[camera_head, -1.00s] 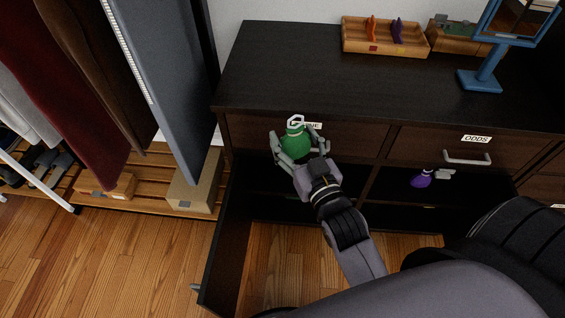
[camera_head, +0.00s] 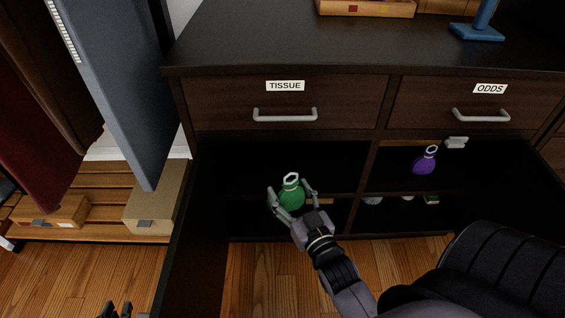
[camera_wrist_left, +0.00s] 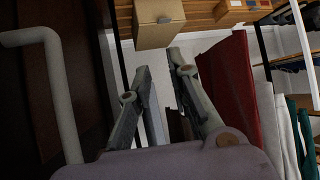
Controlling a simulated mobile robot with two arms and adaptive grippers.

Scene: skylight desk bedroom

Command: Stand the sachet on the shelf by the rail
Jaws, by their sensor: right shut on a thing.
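The green sachet (camera_head: 292,193), a round pouch with a pale hexagonal ring on top, is upright in my right gripper (camera_head: 293,197), which is shut on it. They are in front of the open left compartment of the dark cabinet. I cannot tell whether the sachet touches the shelf (camera_head: 240,178). A purple sachet (camera_head: 424,163) with a similar ring is in the right compartment, beside a small pale fitting (camera_head: 456,142). My left gripper (camera_head: 115,312) just shows at the bottom left. In the left wrist view its fingers (camera_wrist_left: 160,64) are apart and empty. I cannot make out the rail.
An open dark door panel (camera_head: 198,240) stands left of the compartment. A grey handle (camera_wrist_left: 58,85) is close to my left gripper. Drawers labelled TISSUE (camera_head: 285,86) and ODDS (camera_head: 489,89) are above. A cardboard box (camera_head: 155,208) and hanging clothes (camera_head: 30,130) are at the left.

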